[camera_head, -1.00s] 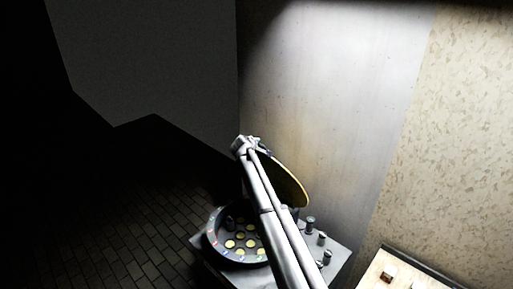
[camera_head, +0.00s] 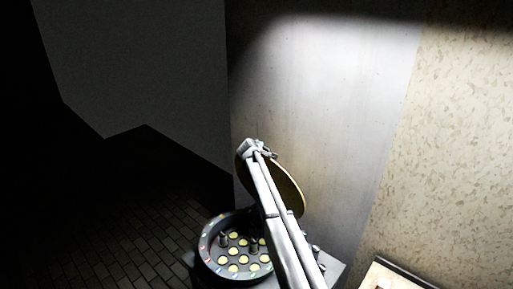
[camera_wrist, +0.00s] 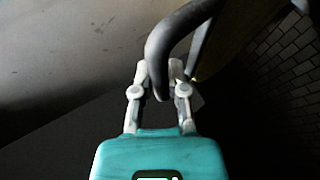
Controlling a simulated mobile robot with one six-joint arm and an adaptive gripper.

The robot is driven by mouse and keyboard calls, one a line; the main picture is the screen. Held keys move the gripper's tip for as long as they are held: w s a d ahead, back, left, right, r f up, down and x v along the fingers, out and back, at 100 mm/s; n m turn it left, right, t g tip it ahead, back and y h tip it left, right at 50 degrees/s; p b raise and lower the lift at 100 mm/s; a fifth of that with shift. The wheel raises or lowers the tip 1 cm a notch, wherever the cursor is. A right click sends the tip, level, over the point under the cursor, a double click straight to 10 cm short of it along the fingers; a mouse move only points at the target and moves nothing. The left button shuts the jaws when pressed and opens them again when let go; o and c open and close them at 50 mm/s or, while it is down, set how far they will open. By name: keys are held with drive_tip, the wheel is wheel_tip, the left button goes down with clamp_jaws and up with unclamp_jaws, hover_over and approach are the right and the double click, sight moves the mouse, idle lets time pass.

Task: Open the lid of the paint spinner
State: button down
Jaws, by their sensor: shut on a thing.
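The paint spinner (camera_head: 204,256) is a round dark drum with coloured marks on its rim and several yellow discs inside, partly hidden behind my arm. Its lid (camera_head: 290,193) is a tan disc with a dark edge, raised steeply above the drum's far side, so the drum stands open. In the wrist view, my gripper (camera_wrist: 160,72) is shut on the dark curved handle (camera_wrist: 163,47) of the lid, which passes between its fingers. In the head view my gripper (camera_head: 270,153) is small, at the lid's upper edge.
Knobs (camera_head: 315,249) stand on the spinner's base at the right. A bright metal wall panel (camera_head: 320,100) rises close behind the lid. A table corner (camera_head: 385,275) with a small item shows at bottom right. Dark tiled floor (camera_head: 130,240) lies open at the left.

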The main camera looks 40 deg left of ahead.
drive_tip(key=c, duration=0.6)
unclamp_jaws()
drive_tip(key=shift+d, duration=0.2)
drive_tip(key=shift+c, duration=0.2)
drive_tip(key=shift+s+a, duration=0.1)
drive_tip(key=shift+a, duration=0.05)
drive_tip(key=shift+c, duration=0.2)
